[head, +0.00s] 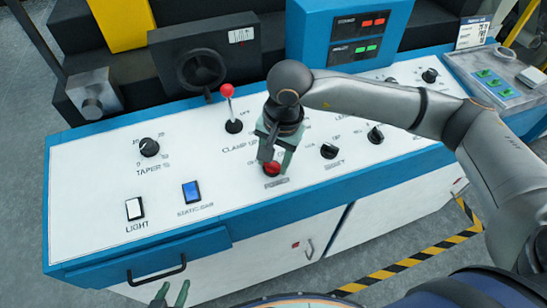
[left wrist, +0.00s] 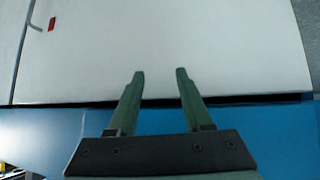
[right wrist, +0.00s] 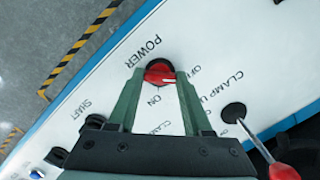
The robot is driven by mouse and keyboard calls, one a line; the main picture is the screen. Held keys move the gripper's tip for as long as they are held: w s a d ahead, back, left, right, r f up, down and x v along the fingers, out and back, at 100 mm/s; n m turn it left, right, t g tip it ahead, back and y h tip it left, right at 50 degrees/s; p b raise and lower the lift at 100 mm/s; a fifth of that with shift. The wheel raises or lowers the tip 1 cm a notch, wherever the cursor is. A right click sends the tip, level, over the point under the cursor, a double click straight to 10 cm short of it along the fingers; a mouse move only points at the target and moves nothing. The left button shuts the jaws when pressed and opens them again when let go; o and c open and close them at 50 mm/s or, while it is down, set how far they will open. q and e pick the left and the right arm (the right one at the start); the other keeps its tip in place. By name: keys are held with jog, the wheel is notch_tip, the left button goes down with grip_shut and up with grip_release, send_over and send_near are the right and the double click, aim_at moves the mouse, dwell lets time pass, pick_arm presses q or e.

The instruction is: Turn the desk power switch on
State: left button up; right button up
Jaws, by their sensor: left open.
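The power switch is a red knob (head: 272,169) on a black base, near the front edge of the white desk panel (head: 95,200). In the right wrist view the red knob (right wrist: 159,73) sits beside the printed words POWER and ON. My right gripper (head: 275,160) points down over it. Its fingers (right wrist: 160,80) are spread on either side of the knob, with a small gap seeming to show at each side. My left gripper (head: 172,294) is open and empty, low in front of the desk. In its wrist view the fingers (left wrist: 160,75) face a white cabinet front.
A red-tipped clamp lever (head: 231,108) stands behind and left of my right gripper. A shaft knob (head: 329,151) lies to its right, and a taper knob (head: 149,147) further left. A drawer handle (head: 157,272) juts out at the front left.

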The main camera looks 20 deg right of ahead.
grip_shut()
